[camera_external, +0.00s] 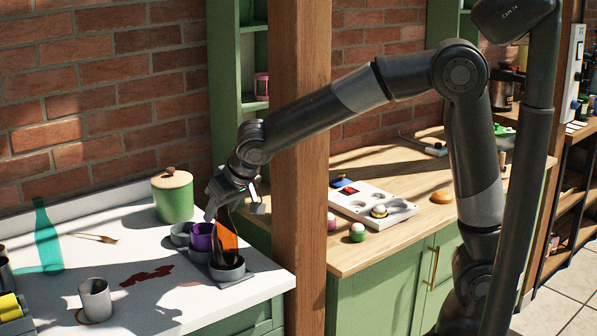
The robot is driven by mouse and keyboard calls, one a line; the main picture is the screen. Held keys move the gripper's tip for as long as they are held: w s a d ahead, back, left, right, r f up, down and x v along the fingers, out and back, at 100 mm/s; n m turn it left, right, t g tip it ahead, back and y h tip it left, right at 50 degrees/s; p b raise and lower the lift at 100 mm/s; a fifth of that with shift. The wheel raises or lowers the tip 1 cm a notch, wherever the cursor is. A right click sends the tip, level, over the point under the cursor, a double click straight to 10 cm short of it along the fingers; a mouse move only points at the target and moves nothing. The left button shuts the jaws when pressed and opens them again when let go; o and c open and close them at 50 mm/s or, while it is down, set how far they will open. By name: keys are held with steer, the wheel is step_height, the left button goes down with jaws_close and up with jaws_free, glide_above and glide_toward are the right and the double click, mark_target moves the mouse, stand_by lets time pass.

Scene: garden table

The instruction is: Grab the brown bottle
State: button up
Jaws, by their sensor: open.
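The brown bottle (227,238) stands in a dark grey round cup (228,272) near the right front corner of the white counter (140,325). It looks translucent orange-brown, and its top is partly hidden by my gripper. My gripper (234,206) is open and points down at the bottle's upper part, with one finger to the left and one to the right of it. I cannot tell whether the fingers touch the glass.
A purple cup (202,237) and a grey cup (181,233) stand close left of the bottle. A green canister (173,196) is behind them. A wooden post (300,140) rises just right of the gripper. A teal bottle (47,238) and a grey mug (95,299) stand further left.

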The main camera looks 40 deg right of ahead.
steer(key=shift+w+a+f, duration=0.1)
steer(key=shift+w+f, duration=0.3)
steer(key=shift+f, duration=0.2)
steer(key=shift+c, duration=0.2)
jaws_close()
